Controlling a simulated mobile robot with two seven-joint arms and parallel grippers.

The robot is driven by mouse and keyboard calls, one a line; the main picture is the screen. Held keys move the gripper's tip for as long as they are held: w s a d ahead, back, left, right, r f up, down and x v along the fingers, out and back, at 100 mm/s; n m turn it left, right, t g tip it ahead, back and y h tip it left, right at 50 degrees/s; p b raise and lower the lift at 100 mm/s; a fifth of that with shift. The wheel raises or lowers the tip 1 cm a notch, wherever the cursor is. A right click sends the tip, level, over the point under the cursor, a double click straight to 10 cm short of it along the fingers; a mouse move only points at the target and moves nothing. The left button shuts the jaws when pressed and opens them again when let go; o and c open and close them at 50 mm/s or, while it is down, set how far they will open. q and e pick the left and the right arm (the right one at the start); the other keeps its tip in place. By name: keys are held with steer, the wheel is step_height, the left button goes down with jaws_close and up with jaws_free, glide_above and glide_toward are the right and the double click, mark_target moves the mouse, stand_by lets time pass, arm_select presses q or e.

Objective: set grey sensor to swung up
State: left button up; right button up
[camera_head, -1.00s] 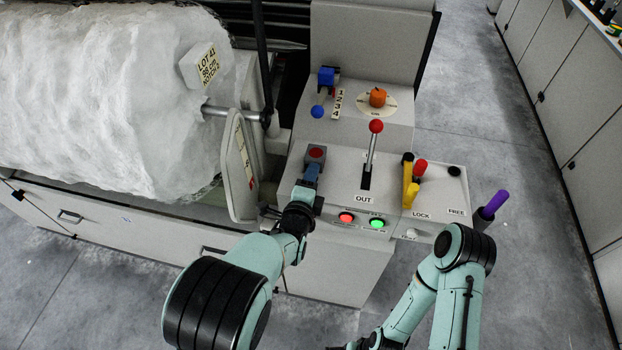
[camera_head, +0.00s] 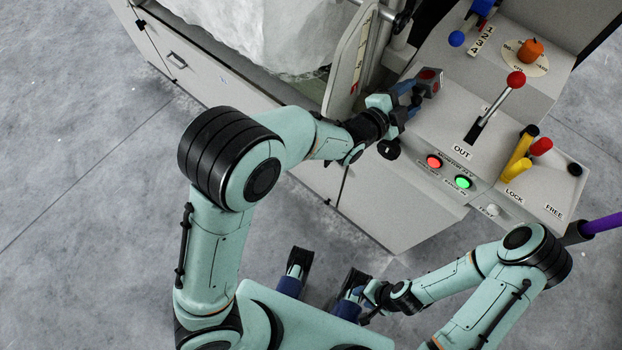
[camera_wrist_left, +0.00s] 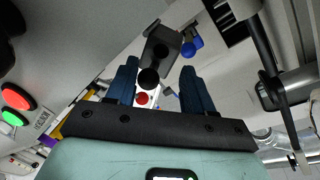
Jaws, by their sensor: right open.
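The grey sensor (camera_head: 428,80), a small grey block with a red round face, sits on the machine's sloping panel beside the guard plate. My right gripper (camera_head: 366,308) is open, low near my base, away from the panel.
A red-knobbed lever (camera_head: 515,80), red button (camera_head: 433,162), green button (camera_head: 463,183) and yellow handle (camera_head: 518,165) lie right of the sensor. A blue-knobbed lever (camera_head: 457,39) and orange knob (camera_head: 530,50) stand behind. The guard plate (camera_head: 347,70) is close on the left.

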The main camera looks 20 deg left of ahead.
arm_select(q)
steer(key=n, duration=0.1)
steer(key=a+n, duration=0.1)
steer(key=shift+w+a+n, duration=0.15)
steer(key=shift+w+n, duration=0.1)
steer(key=shift+n, duration=0.15)
steer(key=n, duration=0.1)
steer(key=a+n, duration=0.1)
steer(key=n+h+p, duration=0.1)
steer(key=n, duration=0.1)
steer(key=shift+w+a+f+t, duration=0.15)
steer(key=shift+w+f+t, duration=0.1)
steer(key=shift+f+t, duration=0.15)
steer(key=v, duration=1.4)
steer(key=s+a+f+n+g+y+p, duration=0.1)
steer(key=s+a+f+n+g+y, duration=0.1)
steer(key=f, duration=0.5)
steer(key=s+a+f+n+g+y+p, duration=0.1)
steer(key=s+a+f+n+g+p, duration=0.1)
steer(key=f, duration=0.5)
steer(key=s+a+f+n+g+y+p, duration=0.2)
steer(key=f+g, duration=0.2)
steer(key=f, duration=0.3)
steer(key=shift+s+a+f+n+y, duration=0.2)
steer(key=shift+s+a+n+y, duration=0.1)
steer(key=shift+s+a, duration=0.1)
